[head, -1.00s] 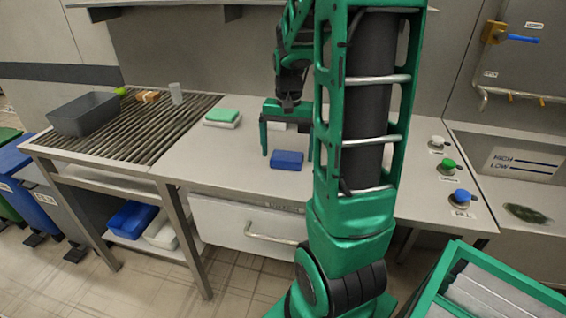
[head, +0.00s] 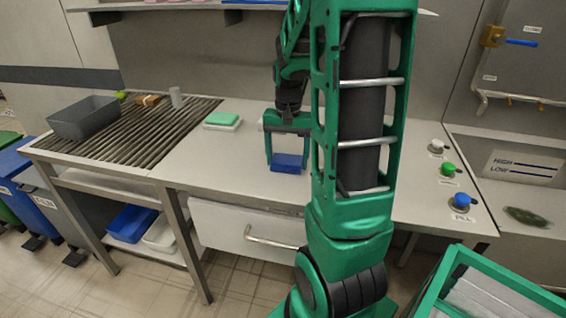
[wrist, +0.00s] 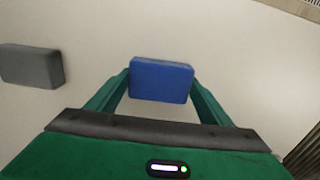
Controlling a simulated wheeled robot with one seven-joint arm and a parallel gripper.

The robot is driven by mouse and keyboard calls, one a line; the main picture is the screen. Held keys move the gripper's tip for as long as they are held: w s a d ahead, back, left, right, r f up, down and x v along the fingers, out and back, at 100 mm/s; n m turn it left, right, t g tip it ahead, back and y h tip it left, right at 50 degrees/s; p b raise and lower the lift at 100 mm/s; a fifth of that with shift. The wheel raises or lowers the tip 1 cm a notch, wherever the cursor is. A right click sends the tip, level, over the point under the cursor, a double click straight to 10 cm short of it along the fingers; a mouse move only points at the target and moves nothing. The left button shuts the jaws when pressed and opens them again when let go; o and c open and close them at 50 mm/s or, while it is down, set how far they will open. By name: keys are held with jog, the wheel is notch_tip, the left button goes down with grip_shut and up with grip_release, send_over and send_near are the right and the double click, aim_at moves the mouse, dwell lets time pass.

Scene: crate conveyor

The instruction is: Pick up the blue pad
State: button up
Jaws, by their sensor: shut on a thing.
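The blue pad (head: 289,163) is a small flat block over the grey worktop in the head view. My gripper (head: 287,167) points down with one finger on each side of it. In the wrist view the blue pad (wrist: 161,80) sits between the two green fingers (wrist: 160,88), which are shut on its ends. I cannot tell whether the pad touches the worktop or is slightly above it. My arm covers part of the worktop to the right in the head view.
A green-and-white pad (head: 222,121) lies left of my gripper. A grey block (wrist: 31,66) shows left in the wrist view. A dark grey crate (head: 86,118) stands on the roller conveyor (head: 130,135). White, green and blue buttons (head: 462,201) are on the right. The worktop's front is clear.

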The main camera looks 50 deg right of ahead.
aim_at(287, 159)
jog(key=shift+r, duration=0.65)
notch_tip(287, 159, up, 3)
jog(key=shift+r, duration=0.1)
jog(key=s+a+r, duration=0.6)
jog(key=a, duration=0.4)
jog(key=shift+r, duration=0.2)
jog(key=shift+s, duration=0.1)
jog(key=shift+o, duration=0.9)
jog(key=shift+c, duration=0.4)
